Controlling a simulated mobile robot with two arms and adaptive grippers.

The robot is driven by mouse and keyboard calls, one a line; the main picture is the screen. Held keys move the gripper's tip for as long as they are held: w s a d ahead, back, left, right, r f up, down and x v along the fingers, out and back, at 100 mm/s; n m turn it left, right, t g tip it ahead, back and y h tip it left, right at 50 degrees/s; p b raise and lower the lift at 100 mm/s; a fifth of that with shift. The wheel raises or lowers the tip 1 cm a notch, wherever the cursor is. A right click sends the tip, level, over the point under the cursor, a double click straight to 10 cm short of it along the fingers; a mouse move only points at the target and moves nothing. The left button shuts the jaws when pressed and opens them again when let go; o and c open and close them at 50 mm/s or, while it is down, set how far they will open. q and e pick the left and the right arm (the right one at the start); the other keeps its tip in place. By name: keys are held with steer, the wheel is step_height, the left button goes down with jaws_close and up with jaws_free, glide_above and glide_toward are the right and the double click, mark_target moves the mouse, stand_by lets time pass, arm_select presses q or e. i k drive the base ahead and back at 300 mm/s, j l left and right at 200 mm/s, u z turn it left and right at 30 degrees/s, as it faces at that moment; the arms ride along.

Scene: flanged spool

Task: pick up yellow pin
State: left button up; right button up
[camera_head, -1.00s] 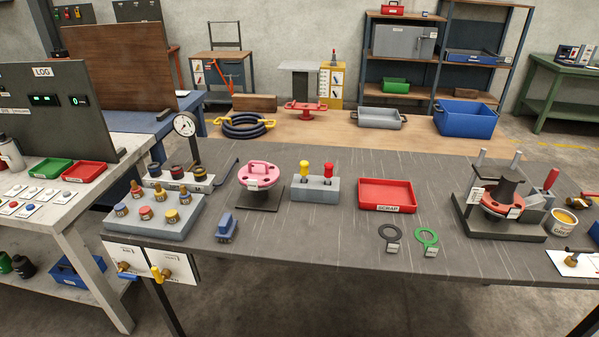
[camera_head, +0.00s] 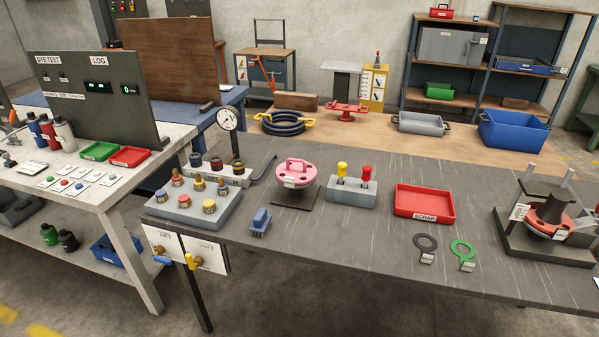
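The yellow pin (camera_head: 342,169) stands upright in a grey block (camera_head: 352,193) on the dark workbench. A red pin (camera_head: 366,173) stands beside it to the right in the same block. Only the pins' upper handles and a little shaft show; their lower ends are hidden in the block. Neither of my grippers is in view.
A pink flanged spool (camera_head: 296,172) stands left of the block and a red scrap tray (camera_head: 424,219) right of it. A blue brush-like object (camera_head: 260,221) and black and green rings (camera_head: 463,250) lie nearer the front edge. A dial gauge (camera_head: 227,119) rises at left.

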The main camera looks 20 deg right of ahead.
mark_target(342, 173)
steer(key=z, duration=0.3)
steer(key=i+j+z, duration=0.1)
steer(key=j+z, duration=0.15)
steer(key=z, duration=0.15)
steer(key=j+z, duration=0.6)
steer(key=z, duration=0.2)
steer(key=i, duration=0.05)
